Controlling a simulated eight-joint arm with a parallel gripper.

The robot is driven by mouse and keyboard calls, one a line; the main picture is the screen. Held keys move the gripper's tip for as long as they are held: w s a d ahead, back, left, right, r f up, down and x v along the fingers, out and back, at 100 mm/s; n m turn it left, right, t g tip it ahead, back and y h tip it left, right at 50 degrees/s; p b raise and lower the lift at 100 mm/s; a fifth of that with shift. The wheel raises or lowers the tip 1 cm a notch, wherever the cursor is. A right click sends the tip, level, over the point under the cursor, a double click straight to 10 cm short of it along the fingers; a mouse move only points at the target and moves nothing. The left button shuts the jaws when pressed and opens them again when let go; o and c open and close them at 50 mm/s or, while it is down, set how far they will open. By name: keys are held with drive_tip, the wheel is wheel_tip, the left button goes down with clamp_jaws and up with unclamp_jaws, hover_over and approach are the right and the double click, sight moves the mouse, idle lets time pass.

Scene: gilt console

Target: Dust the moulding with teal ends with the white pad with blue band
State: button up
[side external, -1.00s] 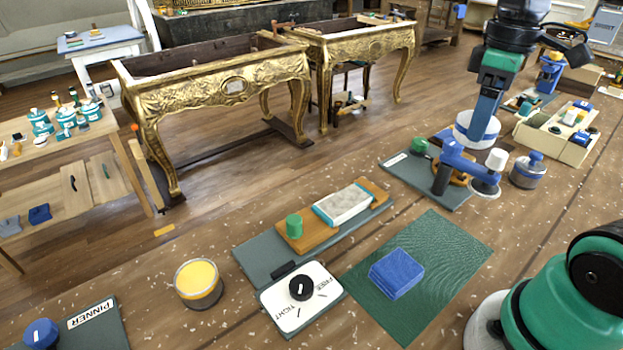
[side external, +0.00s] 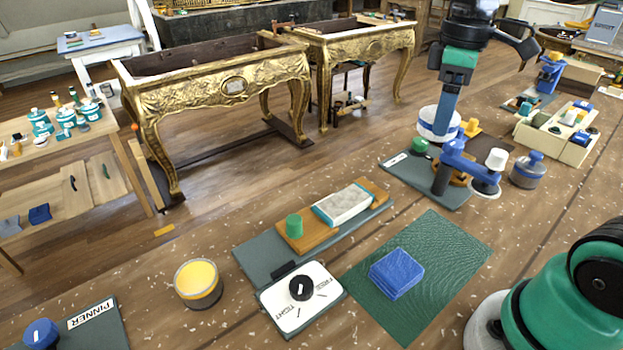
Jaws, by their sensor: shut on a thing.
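My gripper (side external: 447,98) is at the upper right, pointing down. It is shut on the round white pad with blue band (side external: 427,127), which it holds by a tall blue part above the far edge of a grey board. The gap between pad and board is hard to judge. A pale speckled block with teal edges (side external: 345,205) lies on a wooden board (side external: 312,238) with a green knob (side external: 294,226) at its near left end. I cannot tell for sure whether this is the moulding with teal ends. The pad is well to the right of it and apart from it.
A blue clamp-like fixture with a white knob (side external: 497,159) stands close below the pad. A lidded grey pot (side external: 528,171) is right of it. A blue block (side external: 396,273) lies on a green mat (side external: 440,240). A yellow-topped tin (side external: 198,283) and a dial plate (side external: 290,318) stand nearer.

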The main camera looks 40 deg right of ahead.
drive_tip(key=w+a+f+n, duration=0.6)
drive_tip(key=w+a+f, duration=0.2)
drive_tip(key=w+a, duration=0.2)
drive_tip(key=shift+a+f+n, duration=0.25)
drive_tip(key=shift+f+n, duration=0.05)
drive_tip(key=shift+w, duration=0.1)
idle(0.3)
